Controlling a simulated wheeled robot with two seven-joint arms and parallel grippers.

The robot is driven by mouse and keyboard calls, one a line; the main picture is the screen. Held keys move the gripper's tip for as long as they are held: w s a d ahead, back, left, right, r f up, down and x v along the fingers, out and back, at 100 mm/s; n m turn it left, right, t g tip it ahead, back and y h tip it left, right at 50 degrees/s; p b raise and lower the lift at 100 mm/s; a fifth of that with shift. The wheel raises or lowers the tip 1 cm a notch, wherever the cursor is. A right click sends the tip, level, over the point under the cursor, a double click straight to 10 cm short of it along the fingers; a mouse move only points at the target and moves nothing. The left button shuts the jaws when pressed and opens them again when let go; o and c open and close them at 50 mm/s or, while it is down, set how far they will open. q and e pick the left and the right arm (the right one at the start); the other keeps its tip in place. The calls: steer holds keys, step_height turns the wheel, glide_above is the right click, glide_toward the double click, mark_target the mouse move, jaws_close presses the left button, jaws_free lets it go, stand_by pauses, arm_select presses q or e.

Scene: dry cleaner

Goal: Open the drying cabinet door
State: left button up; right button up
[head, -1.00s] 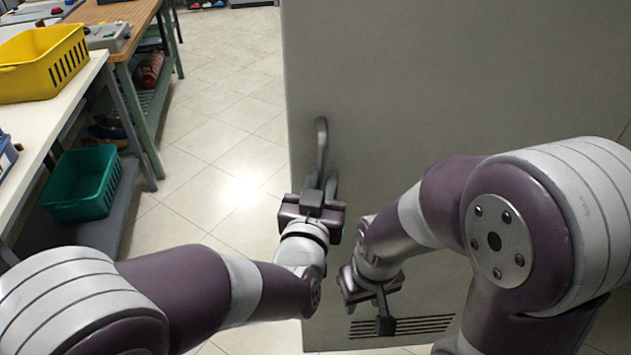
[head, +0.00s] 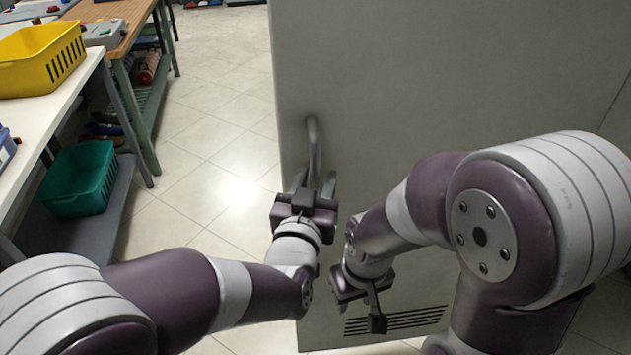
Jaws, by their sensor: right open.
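The drying cabinet door (head: 420,90) is a tall grey panel filling the middle and right of the head view. Its upright bar handle (head: 314,145) is near the left edge, and a slotted vent (head: 410,319) is low down. My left gripper (head: 314,183) is at the handle's lower part, with its fingers apart on either side of the bar. I cannot tell whether they touch it. My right gripper (head: 375,312) is open and empty, lower down in front of the door near the vent. I cannot tell whether the door is ajar.
At the left, a white table (head: 60,92) carries a yellow basket (head: 40,62), with a green basket (head: 80,178) on a shelf below. A wooden-topped bench (head: 125,30) stands behind. The tiled floor (head: 215,130) between these and the door is clear.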

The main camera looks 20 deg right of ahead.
arm_select(q)
steer(key=v, duration=1.2)
steer(key=shift+s+a+p, duration=0.25)
steer(key=shift+s+p, duration=0.05)
steer(key=shift+p, duration=0.15)
